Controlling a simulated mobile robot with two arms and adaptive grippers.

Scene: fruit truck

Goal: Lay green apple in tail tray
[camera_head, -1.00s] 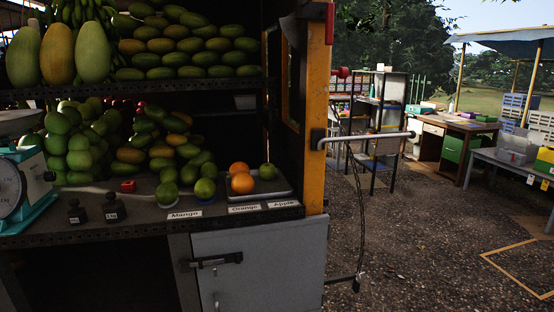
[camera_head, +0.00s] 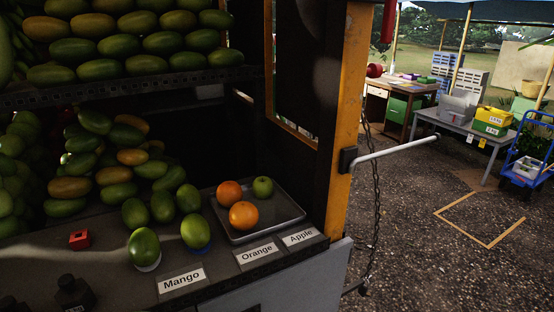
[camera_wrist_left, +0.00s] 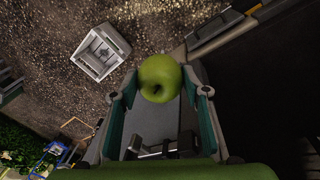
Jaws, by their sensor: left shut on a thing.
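A green apple (camera_wrist_left: 160,78) is between the fingers of my left gripper (camera_wrist_left: 165,92) in the left wrist view. The gripper is shut on it and holds it up, clear of the shelf and ground. In the head view a metal tray (camera_head: 283,222) lies at the right end of the stall shelf. It holds two oranges (camera_head: 243,215) and another green apple (camera_head: 263,187), with bare room at its right side. Neither gripper shows in the head view, and my right gripper is in no view.
Labels (camera_head: 257,252) line the shelf front, with loose mangoes (camera_head: 144,248) left of the tray. An orange post (camera_head: 351,110) and a grey bar (camera_head: 395,149) stand right of the shelf. A blue cart (camera_head: 528,170) is farther right. A grey box (camera_wrist_left: 100,52) shows in the wrist view.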

